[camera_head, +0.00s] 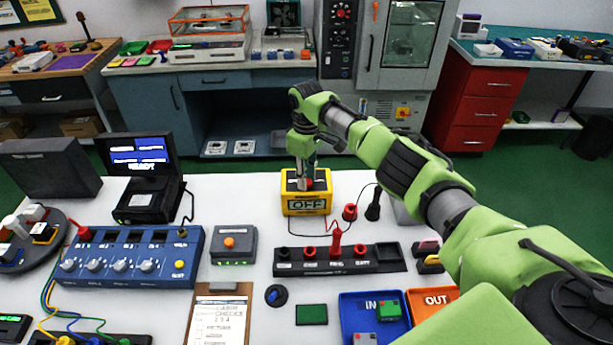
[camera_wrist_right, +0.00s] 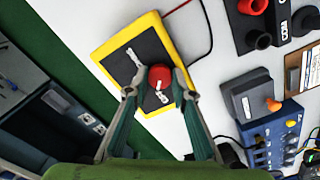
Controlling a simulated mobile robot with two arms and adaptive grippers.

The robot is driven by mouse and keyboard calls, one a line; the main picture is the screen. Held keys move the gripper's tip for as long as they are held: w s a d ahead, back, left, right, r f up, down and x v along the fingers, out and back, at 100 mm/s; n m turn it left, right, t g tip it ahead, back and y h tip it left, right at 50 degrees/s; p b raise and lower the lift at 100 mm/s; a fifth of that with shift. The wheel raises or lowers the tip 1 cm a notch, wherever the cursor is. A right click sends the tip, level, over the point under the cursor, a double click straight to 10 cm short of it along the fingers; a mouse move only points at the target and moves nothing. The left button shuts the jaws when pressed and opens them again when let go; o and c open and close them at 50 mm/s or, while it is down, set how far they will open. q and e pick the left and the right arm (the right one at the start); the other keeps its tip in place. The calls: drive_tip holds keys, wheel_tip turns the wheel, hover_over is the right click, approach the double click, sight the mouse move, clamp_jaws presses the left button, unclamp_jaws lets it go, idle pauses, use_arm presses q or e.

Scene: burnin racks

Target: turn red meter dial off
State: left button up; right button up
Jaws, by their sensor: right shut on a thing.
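The yellow meter (camera_head: 306,207) stands on the white table, and its display reads OFF. In the right wrist view the meter (camera_wrist_right: 103,52) has a yellow rim, a dark face and a red dial (camera_wrist_right: 160,77) with a white pointer mark. My right gripper (camera_head: 306,180) reaches down onto the meter's top from above. In the right wrist view its two fingers (camera_wrist_right: 157,90) are on either side of the red dial, shut on it. In the head view the fingers and arm partly hide the dial. My left gripper is in neither view.
A black socket strip (camera_head: 385,266) with red plugs lies in front of the meter, joined by leads. A blue panel with knobs (camera_head: 125,262) and a grey box with an orange button (camera_head: 234,244) stand left. Blue (camera_head: 349,303) and orange (camera_head: 424,293) trays lie front right.

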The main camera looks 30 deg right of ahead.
drive_tip(key=shift+r+n, duration=0.1)
drive_tip(key=shift+n, duration=1)
drive_tip(key=shift+w, duration=0.1)
drive_tip(key=o, duration=1.1)
drive_tip(key=shift+o, duration=0.2)
wheel_tip(320, 180, up, 12)
